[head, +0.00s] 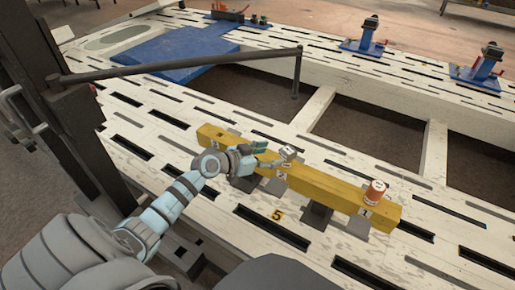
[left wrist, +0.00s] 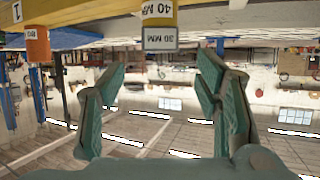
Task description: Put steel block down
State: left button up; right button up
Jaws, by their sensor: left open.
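In the left wrist view, which is upside down, the block (left wrist: 160,40) is at the top centre with a "30 MM" marking. My right gripper is out of view.
An orange can (head: 376,192) stands on the beam's right end. The beam rests on dark supports above a slotted white frame bench (head: 240,222). A dark rail (head: 180,65), a blue plate (head: 175,53) and blue fixtures (head: 365,42) are farther back.

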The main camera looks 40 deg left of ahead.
pick_arm(q)
jog(key=p+v, duration=0.2)
jog(key=v, duration=0.3)
jog(key=shift+s+a+r, duration=0.1)
jog(key=shift+s+r, duration=0.1)
jog(key=shift+s, duration=0.1)
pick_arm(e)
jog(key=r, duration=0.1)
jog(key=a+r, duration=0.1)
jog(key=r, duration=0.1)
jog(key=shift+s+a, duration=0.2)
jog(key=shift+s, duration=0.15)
